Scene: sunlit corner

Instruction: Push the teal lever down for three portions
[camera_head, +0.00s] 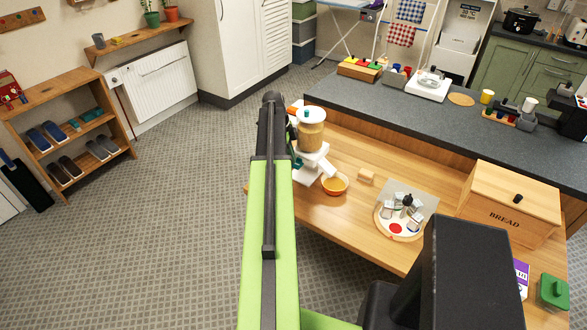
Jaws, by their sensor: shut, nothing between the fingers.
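A dispenser (312,135) with a clear jar of tan contents, a white lid and a white base stands on the wooden table, just right of my raised green arm. A small teal part (298,163), seemingly the lever, shows at the dispenser's left side beside my arm; most of it is hidden, so its position is unclear. A teal knob (306,112) shows at the lid. An orange bowl (335,184) sits below the white spout; its contents are hard to make out. My gripper is hidden behind my arm, and I cannot see whether it touches the lever.
A small wooden block (366,177) lies right of the bowl. A round tray (383,226) holding several small items and a bread box (509,205) stand farther right. The dark counter (400,108) runs behind the table (335,210). The floor at left is clear.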

